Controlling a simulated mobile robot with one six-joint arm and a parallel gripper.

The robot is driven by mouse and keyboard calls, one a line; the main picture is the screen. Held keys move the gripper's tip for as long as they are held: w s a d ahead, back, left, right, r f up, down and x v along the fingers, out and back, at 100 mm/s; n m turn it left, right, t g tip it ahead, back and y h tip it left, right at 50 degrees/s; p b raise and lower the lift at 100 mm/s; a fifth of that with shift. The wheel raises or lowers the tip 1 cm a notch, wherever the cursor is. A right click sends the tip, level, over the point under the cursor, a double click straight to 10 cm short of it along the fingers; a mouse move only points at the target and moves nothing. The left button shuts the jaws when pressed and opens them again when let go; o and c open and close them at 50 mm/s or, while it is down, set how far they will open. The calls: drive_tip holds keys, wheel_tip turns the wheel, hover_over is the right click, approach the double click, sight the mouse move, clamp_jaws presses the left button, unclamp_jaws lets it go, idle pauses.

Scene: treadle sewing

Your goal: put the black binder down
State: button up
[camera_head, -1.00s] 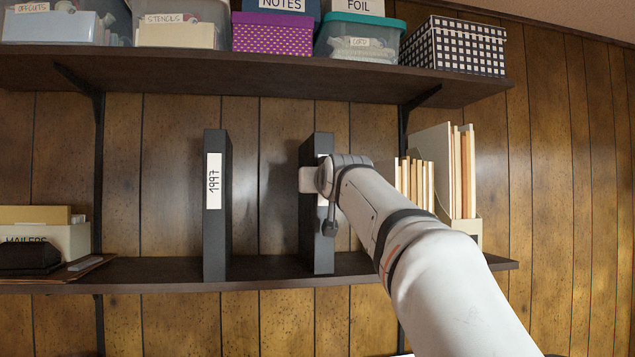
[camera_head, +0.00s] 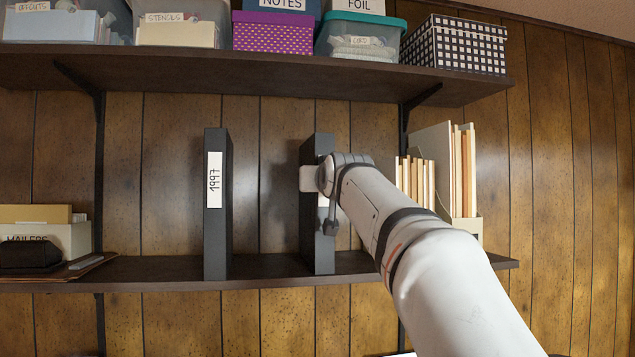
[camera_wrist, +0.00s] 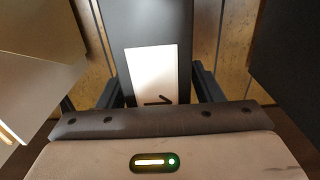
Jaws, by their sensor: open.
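A black binder (camera_head: 325,256) with a white spine label stands upright on the lower shelf, its foot at the shelf board. My gripper (camera_head: 318,180) is at its spine, about mid-height, and hides part of it and most of its label. In the wrist view, the binder (camera_wrist: 158,25) and its label lie straight ahead between my two dark fingers (camera_wrist: 160,88). The fingers are open, one on each side of the spine. Only part of the label's writing shows. A second black binder (camera_head: 217,235), labelled 1997, stands upright to the left, apart from it.
The lower shelf (camera_head: 150,272) has a clear stretch between the two binders. File holders with folders (camera_head: 462,180) stand close on the right. A mailers box (camera_head: 60,240) and a dark case sit at the far left. The upper shelf (camera_head: 250,75) with several boxes hangs above.

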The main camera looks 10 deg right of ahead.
drive_tip(key=s+b, duration=0.5)
drive_tip(key=s, duration=0.7)
drive_tip(key=s+f+g, duration=0.3)
drive_tip(key=f, duration=1)
drive_tip(key=s+f+g, duration=0.3)
drive_tip(key=f+g, duration=0.1)
drive_tip(key=f, duration=0.9)
drive_tip(key=s+f+g, duration=0.3)
drive_tip(key=s+f, duration=0.6)
drive_tip(key=f, duration=0.4)
drive_tip(key=s+f+g, duration=0.4)
drive_tip(key=s+f, duration=0.6)
drive_tip(key=f, duration=0.4)
drive_tip(key=shift+s+a+f, duration=0.2)
drive_tip(key=shift+s+a, duration=0.05)
drive_tip(key=shift+a, duration=0.1)
drive_tip(key=shift+g, duration=0.3)
drive_tip(key=b+x, duration=0.1)
drive_tip(key=x, duration=0.1)
drive_tip(key=s+b+x, duration=0.1)
drive_tip(key=b+x, duration=0.1)
drive_tip(key=shift+f, duration=0.35)
